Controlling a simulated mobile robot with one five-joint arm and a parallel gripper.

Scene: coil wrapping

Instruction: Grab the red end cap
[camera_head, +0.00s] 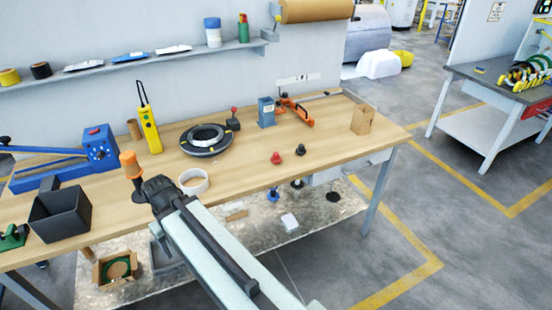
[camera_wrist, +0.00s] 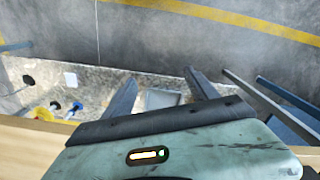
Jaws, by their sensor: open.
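The red end cap (camera_head: 276,157) stands on the wooden workbench (camera_head: 235,178), near the middle of its top, with a black cap (camera_head: 300,149) just to its right. My arm reaches in from the bottom of the head view and ends left of the red cap, beside a white tape roll. My gripper (camera_wrist: 160,77) shows clearly only in the wrist view. Its two dark fingers are spread apart with nothing between them. The wrist view looks past the bench edge to the lower shelf and floor, and I cannot make out the red cap there.
The white tape roll (camera_head: 193,181) and an orange-topped tool (camera_head: 131,166) stand close to my arm's end. A black wrapped coil (camera_head: 205,140) lies behind. A cardboard box (camera_head: 362,118) stands at the right. The bench top right of the red cap is mostly clear.

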